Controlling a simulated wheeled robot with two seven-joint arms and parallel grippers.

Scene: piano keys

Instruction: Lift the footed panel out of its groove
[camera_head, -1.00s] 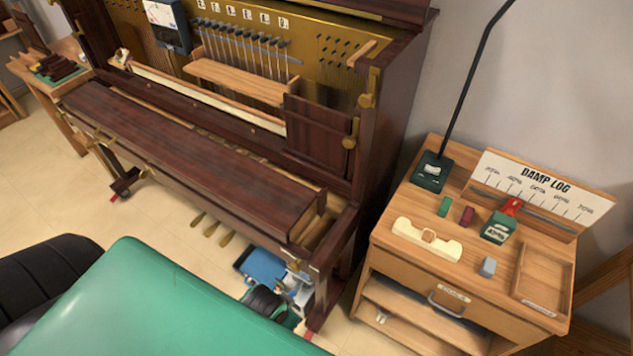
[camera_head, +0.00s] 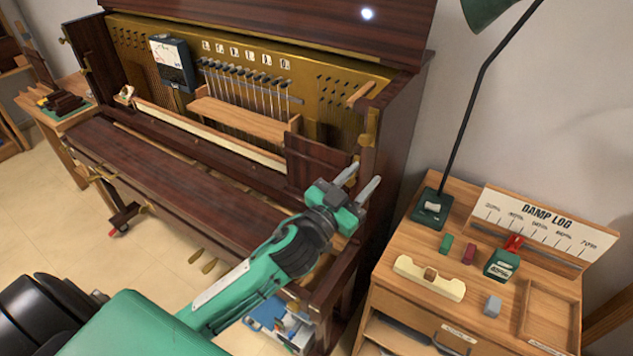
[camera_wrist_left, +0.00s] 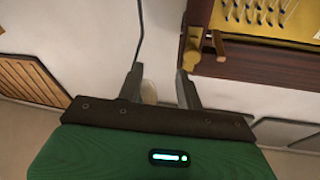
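A dark red-brown panel (camera_head: 318,163), which looks like the footed panel, stands upright at the right end of the open piano front. Its lower edge and any feet or groove are hard to make out. My left gripper (camera_head: 358,180) is open and empty, in front of the piano's right end, to the right of the panel in the picture and apart from it as far as I can tell. In the left wrist view its fingers (camera_wrist_left: 160,82) are spread with a gap between them; the panel is not clearly seen there. My right gripper is not in view.
The piano's brass fitting (camera_head: 369,128) and right side post are close to my left gripper. A wooden cabinet (camera_head: 440,295) with small blocks, a cream handled piece (camera_head: 428,278) and a lamp base (camera_head: 432,207) stands at right. A blue box (camera_head: 268,312) lies on the floor.

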